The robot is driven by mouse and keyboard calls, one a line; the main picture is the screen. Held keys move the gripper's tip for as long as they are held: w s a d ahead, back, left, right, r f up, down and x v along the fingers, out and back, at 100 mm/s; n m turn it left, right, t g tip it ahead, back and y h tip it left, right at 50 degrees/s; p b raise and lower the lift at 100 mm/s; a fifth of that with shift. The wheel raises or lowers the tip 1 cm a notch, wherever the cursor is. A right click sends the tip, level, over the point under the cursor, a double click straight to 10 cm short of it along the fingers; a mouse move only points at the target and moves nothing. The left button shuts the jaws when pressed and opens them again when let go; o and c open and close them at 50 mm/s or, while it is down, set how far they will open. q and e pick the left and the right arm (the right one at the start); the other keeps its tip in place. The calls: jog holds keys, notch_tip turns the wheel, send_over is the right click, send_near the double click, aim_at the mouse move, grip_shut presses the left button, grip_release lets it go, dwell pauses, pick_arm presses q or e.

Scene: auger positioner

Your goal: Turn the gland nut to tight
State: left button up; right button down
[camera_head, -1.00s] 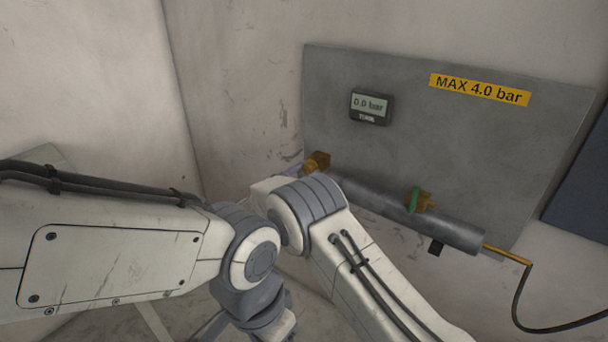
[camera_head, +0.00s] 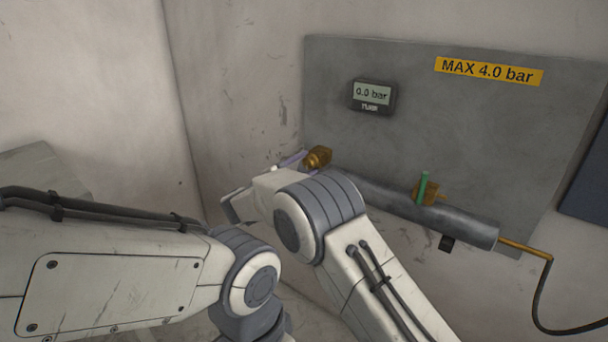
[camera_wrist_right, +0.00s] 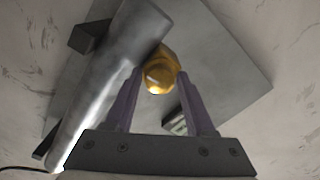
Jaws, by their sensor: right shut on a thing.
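The brass gland nut (camera_head: 318,157) sits at the left end of the grey pipe on the wall panel. It shows in the right wrist view as a gold hexagonal nut (camera_wrist_right: 160,72) at the pipe's end. My right gripper (camera_wrist_right: 160,78) has its two purple fingers on either side of the nut and is shut on it. In the head view, only a bit of the right gripper's purple finger (camera_head: 292,160) shows beside the nut; my wrist hides the rest. My left arm comes in from the left, and its gripper is out of view.
The grey pipe (camera_head: 460,224) slopes down to the right along the panel (camera_head: 480,130). A brass valve with a green handle (camera_head: 423,187) is on it. A gauge (camera_head: 373,97) reads 0.0 bar. A yellow label (camera_head: 489,71) says MAX 4.0 bar. A black hose (camera_head: 541,300) hangs at the right.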

jog(key=shift+m+b, duration=0.85)
jog(key=shift+m, duration=0.15)
jog(key=shift+r, duration=0.1)
jog(key=shift+c, duration=2.1)
grip_release()
